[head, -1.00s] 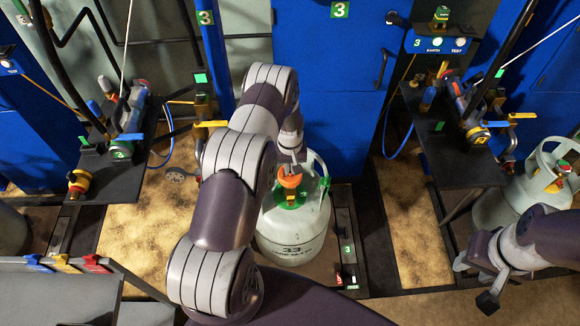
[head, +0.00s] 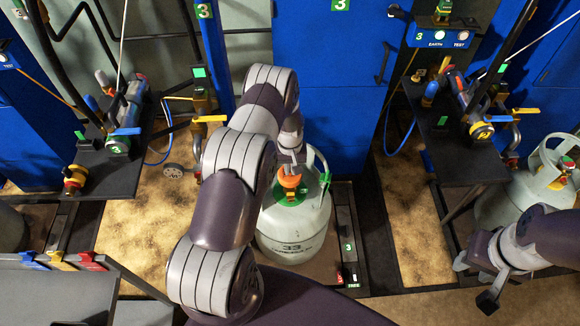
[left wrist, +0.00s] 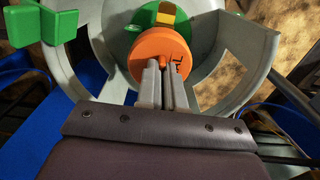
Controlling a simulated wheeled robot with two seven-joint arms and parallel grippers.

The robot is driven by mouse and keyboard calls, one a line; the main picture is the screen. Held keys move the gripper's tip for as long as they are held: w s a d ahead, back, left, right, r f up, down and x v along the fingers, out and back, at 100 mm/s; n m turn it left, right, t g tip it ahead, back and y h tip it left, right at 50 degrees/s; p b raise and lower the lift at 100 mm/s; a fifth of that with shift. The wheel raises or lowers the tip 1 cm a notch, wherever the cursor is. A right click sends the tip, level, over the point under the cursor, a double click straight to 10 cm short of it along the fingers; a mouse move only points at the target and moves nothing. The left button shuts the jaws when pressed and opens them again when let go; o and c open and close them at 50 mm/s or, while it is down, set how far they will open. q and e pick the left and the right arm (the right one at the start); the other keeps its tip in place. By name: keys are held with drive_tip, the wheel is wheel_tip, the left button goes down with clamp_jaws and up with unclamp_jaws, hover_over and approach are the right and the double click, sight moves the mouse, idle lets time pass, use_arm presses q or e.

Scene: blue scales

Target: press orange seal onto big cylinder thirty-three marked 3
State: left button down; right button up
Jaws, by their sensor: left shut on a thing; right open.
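The big cylinder marked 33 (head: 290,238) is pale grey-green and stands upright on the scale marked 3 (head: 346,240). The orange seal (head: 289,181) is at the cylinder's top, inside the collar, over a green valve part. It also shows in the left wrist view (left wrist: 162,56), with a yellow piece behind it. My left gripper (head: 291,164) is shut on the seal; its fingers (left wrist: 163,78) reach it from below in the wrist view. Whether the seal touches the valve is hard to tell. My right gripper (head: 474,282) is open and empty at the lower right.
A second cylinder (head: 510,208) stands at the right. Dark shelves with pumps and valves (head: 118,145) (head: 480,130) flank the scale. A blue cabinet (head: 335,95) stands behind. A grey bench with coloured clips (head: 60,262) is at the lower left.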

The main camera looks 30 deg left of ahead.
use_arm(q)
drive_tip(key=shift+f, duration=0.3)
drive_tip(key=c, duration=1.2)
unclamp_jaws()
